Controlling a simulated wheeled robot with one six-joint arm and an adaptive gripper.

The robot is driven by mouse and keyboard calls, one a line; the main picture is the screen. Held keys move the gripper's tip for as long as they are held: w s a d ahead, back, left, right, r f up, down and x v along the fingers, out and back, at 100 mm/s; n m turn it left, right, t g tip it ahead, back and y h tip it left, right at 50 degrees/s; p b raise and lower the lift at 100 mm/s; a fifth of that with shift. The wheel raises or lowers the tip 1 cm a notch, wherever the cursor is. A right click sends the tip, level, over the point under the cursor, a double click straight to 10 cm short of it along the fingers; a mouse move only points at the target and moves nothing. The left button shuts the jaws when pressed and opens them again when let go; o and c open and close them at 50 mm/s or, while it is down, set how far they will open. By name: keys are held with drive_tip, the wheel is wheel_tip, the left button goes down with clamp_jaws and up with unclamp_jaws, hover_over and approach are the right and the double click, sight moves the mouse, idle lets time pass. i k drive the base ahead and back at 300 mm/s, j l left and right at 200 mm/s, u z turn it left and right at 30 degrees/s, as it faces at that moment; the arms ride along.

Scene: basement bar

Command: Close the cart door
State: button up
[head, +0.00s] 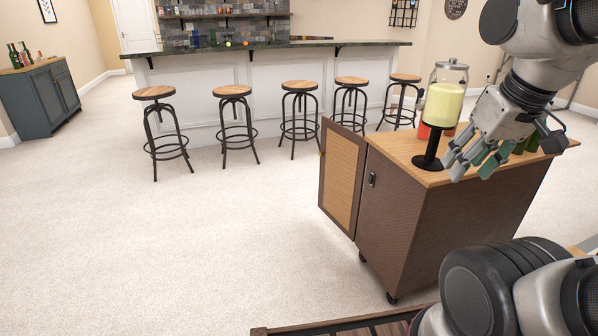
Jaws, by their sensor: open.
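The brown woven-sided cart (470,225) with a wooden top stands on wheels at the right in the head view. A framed door with a tan inner panel (342,178) stands swung out at the cart's left end. Beside it, a flat brown panel with a dark handle (371,180) looks flush with the cart. My gripper (472,160) is open over the cart's top, close to the dispenser's black stand, with nothing seen in it. It is well to the right of the open door and apart from it. The cart's inside is hidden.
A glass dispenser (444,105) of pale yellow drink on a black stand, an orange-red container and green bottles are on the cart's top. Several bar stools (300,110) line the white bar behind. A dark cabinet (42,95) stands far left. The carpet left of the cart is clear.

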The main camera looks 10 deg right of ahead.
sight(343, 154)
drive_tip(key=i+l+z, duration=0.15)
drive_tip(key=i+l, duration=0.4)
drive_tip(key=i+j+z, duration=0.1)
drive_tip(key=i+j, duration=0.3)
drive_tip(key=i, duration=0.3)
drive_tip(key=i+j, duration=0.45)
drive_tip(key=i, duration=0.2)
drive_tip(key=i+j+z, duration=0.15)
drive_tip(key=i+j, duration=0.3)
drive_tip(key=i, duration=0.25)
